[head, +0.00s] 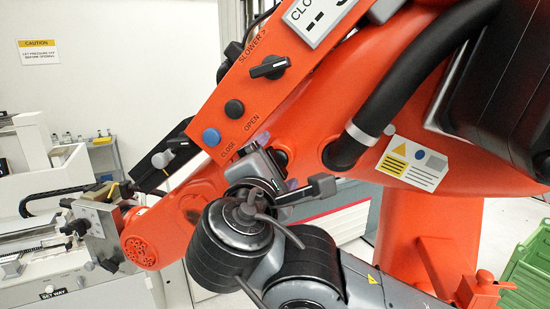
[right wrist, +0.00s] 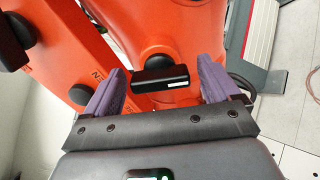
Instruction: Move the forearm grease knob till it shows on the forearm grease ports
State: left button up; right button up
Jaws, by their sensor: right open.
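The knob I take for the forearm grease knob is a black bar handle (right wrist: 160,77) with a small white mark at its right end. In the right wrist view it lies crosswise on the orange forearm (right wrist: 150,30), between my two purple fingertips and beyond them. My right gripper (right wrist: 158,88) is open, and no finger visibly touches the bar. In the head view my right gripper (head: 277,161) is in front of the orange forearm and largely hides the knob. I cannot make out the grease port marks. My left gripper is not in view.
Close by is an orange panel (head: 250,92) with a black selector (head: 270,67), a black button (head: 234,109) and a blue button (head: 211,137). A thick black hose (head: 415,85) runs at the upper right. A green crate (head: 527,270) stands at the lower right.

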jog(key=shift+w, duration=0.3)
jog(key=shift+c, duration=0.3)
jog(key=c, duration=1)
jog(key=shift+f+m+b, duration=0.25)
jog(key=shift+m+b, duration=0.25)
jog(key=shift+b, duration=0.45)
jog(key=m+b, duration=0.8)
jog(key=b, duration=0.3)
jog(key=m+b, duration=0.3)
jog(key=m, duration=0.1)
jog(key=shift+r, duration=0.15)
jog(key=shift+m+b, duration=0.5)
jog(key=shift+m, duration=0.5)
jog(key=shift+r, duration=0.1)
